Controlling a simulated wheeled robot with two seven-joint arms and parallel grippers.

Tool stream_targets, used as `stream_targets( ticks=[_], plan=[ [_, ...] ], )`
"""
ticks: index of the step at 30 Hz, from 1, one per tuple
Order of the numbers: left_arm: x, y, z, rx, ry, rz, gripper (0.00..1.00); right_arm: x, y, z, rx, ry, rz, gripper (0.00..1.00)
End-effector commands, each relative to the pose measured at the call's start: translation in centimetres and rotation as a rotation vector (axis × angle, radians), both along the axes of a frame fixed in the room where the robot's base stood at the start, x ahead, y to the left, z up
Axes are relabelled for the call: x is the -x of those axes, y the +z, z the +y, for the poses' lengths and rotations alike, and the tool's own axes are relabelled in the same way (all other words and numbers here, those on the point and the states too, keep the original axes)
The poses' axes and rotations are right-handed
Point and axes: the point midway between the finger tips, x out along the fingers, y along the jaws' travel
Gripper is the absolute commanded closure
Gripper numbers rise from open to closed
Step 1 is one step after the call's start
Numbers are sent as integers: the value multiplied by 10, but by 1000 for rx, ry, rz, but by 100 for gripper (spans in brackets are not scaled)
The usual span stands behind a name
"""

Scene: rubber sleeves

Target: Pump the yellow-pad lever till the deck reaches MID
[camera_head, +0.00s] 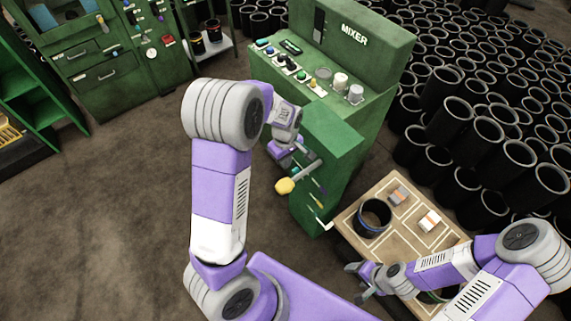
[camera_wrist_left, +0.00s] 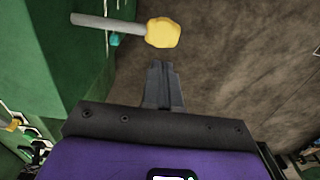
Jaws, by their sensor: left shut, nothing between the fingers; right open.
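The lever is a grey rod with a yellow pad (camera_head: 285,186) at its end, sticking out from the side of the green mixer cabinet (camera_head: 335,135). The pad also shows in the left wrist view (camera_wrist_left: 163,32), just beyond my left fingertips with a gap between. My left gripper (camera_wrist_left: 163,72) is shut and empty; in the head view it is partly hidden by its own wrist near the lever. The tan deck (camera_head: 345,222) stands beside the cabinet. I cannot read any MID mark. My right gripper (camera_head: 357,281) is open and empty at the deck's near left edge.
A black sleeve (camera_head: 373,217) and two small blocks (camera_head: 429,220) sit on the deck. Several black sleeves (camera_head: 475,130) are stacked behind it at the right. Small coloured marks show on the cabinet side below the lever. The floor at left is clear.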

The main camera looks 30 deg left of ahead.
Motion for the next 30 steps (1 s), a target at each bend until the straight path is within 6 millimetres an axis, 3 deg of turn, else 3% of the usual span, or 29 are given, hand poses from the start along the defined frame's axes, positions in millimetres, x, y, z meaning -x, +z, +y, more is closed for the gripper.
stream_targets(
  ticks=[9,15,21,30],
  plan=[
    [2,-71,0,0,1,8,100,0,-3,0,0,0,0,34],
    [1,-103,0,1,-1,3,100,0,-2,0,0,0,0,34],
    [0,-117,0,1,0,1,100,0,-1,0,0,0,0,34],
    [0,-119,0,1,0,0,100,0,-1,0,0,0,0,34]
  ],
)
